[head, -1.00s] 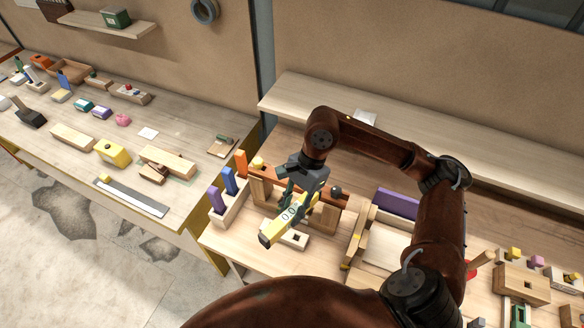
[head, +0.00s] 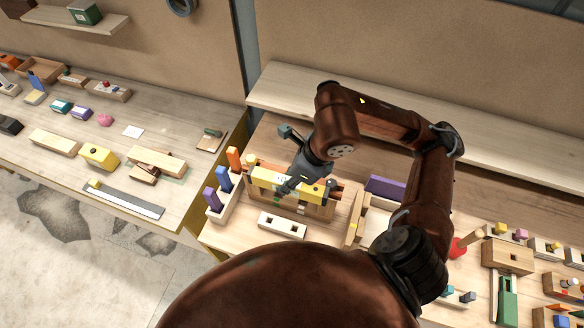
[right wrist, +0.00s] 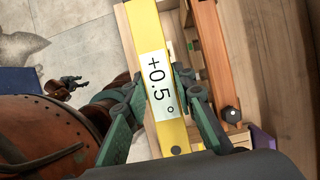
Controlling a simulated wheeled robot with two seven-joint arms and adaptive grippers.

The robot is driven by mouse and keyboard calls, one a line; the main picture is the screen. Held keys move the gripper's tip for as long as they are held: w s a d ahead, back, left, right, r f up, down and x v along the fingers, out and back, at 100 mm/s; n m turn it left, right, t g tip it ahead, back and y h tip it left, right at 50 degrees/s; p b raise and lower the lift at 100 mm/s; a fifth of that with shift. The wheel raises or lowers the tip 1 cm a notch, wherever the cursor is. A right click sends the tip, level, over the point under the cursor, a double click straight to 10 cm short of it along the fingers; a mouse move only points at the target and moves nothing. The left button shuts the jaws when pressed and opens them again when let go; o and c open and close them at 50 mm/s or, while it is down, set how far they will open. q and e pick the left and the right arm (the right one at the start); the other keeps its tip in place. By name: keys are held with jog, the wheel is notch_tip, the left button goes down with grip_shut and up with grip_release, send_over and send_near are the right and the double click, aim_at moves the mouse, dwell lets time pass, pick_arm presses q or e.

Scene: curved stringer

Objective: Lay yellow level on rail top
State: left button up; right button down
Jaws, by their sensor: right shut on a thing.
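The yellow level (head: 262,176) is held in my right gripper (head: 290,186), whose fingers close on its sides. In the right wrist view the level (right wrist: 146,30) shows a white "+0.5 °" label between the fingers (right wrist: 160,98). The level lies lengthwise over the near side of a wooden rail frame (head: 318,211). A reddish-brown rail (right wrist: 208,55) runs beside it, roughly parallel. I cannot tell whether the level touches the wood below. A small dark claw, apparently my left gripper (right wrist: 68,83), hangs over the floor; its jaw state is unclear.
A rack with purple, blue and orange blocks (head: 223,180) stands left of the frame. A pale block with square holes (head: 282,225) lies in front. A purple piece (head: 385,188) is at the right. A raised shelf (head: 400,120) runs behind.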

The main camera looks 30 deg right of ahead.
jog(key=w+d+f+p, duration=0.1)
jog(key=w+d+f, duration=0.1)
jog(key=w+d+f+p, duration=0.1)
jog(key=w+d+f, duration=0.1)
jog(key=w+f, duration=0.1)
jog(key=w+d+f+p, duration=0.1)
jog(key=w+d+f, duration=0.1)
jog(key=w, duration=0.1)
jog(key=shift+w+d+f, duration=0.2)
jog(key=shift+w+f, duration=0.05)
jog(key=shift+w+d+f, duration=0.25)
jog(key=shift+w+f, duration=0.1)
jog(key=shift+f, duration=0.15)
notch_tip(320, 180, down, 3)
jog(key=shift+w+d+p, duration=0.1)
jog(key=shift+w+p, duration=0.05)
jog(key=shift+p, duration=0.8)
jog(key=shift+f, duration=0.25)
pick_arm(q)
jog(key=r, duration=0.5)
jog(key=shift+w, duration=0.4)
pick_arm(e)
jog(key=shift+f, duration=0.1)
jog(key=c, duration=2.1)
grip_release()
jog(key=shift+f, duration=0.1)
jog(key=o, duration=0.5)
